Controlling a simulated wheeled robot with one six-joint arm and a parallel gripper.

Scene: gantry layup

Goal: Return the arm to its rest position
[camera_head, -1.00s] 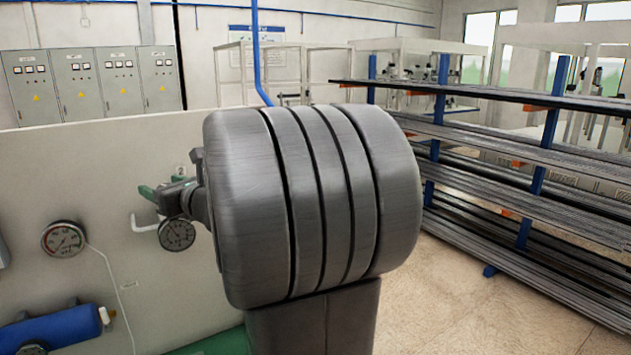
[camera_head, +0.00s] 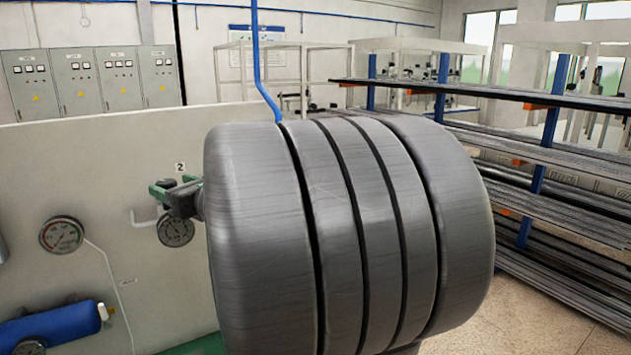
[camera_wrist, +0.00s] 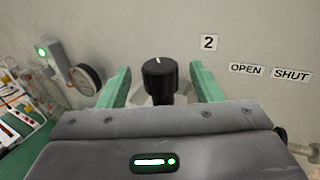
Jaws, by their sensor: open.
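My gripper (camera_wrist: 160,80) is open, with its two green fingers apart on either side of a black knob (camera_wrist: 158,76) in the wrist view. The knob has a white mark on top and stands out from the pale panel (camera_wrist: 250,100). I cannot tell whether the fingers touch it. In the head view my gripper's green fingers (camera_head: 163,190) show at the panel, partly hidden behind my large grey arm link. The knob cannot be made out there.
Labels "2" (camera_wrist: 209,43), "OPEN" (camera_wrist: 246,70) and "SHUT" (camera_wrist: 291,75) are on the panel. A gauge (camera_head: 62,235) and a blue cylinder (camera_head: 50,328) are at left. A rack of long bars (camera_head: 560,150) stands at right. Open floor (camera_head: 540,310) shows before it.

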